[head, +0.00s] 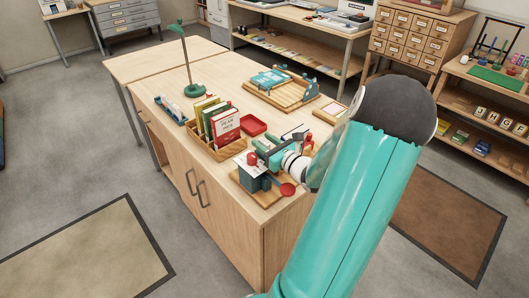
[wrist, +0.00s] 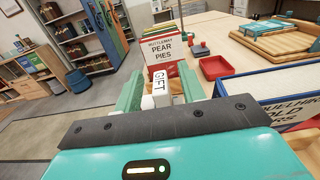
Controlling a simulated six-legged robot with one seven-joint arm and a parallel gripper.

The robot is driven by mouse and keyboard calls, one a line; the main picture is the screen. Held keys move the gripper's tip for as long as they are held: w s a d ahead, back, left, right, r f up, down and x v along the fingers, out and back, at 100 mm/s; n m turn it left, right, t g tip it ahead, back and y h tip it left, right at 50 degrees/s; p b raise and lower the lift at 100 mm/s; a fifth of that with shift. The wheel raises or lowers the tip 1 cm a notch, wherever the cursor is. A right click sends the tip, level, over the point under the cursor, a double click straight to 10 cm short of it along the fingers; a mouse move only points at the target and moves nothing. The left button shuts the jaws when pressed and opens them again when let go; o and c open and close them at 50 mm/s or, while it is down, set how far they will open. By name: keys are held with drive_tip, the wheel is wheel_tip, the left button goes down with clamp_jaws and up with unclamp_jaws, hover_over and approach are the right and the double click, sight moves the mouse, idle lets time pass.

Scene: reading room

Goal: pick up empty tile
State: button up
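A white tile (wrist: 161,88) with "GIFT" printed along it stands between my gripper's fingers in the wrist view. I see no tile that I can read as "empty". My gripper (wrist: 162,82) has teal fingers set apart, one on each side of the white tile, with a gap visible beside it. The tile's lower end is hidden by the dark gripper edge. In the head view my gripper (head: 264,151) is low over the near end of the wooden cabinet top (head: 222,72). The tile cannot be made out there.
Books with a red "Pear Pies" cover (head: 225,127) stand in a wooden holder beside my gripper. A red tray (head: 253,125) lies behind.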

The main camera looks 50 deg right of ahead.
drive_tip(key=shift+w, duration=0.2)
clamp_jaws()
drive_tip(key=shift+d, duration=0.1)
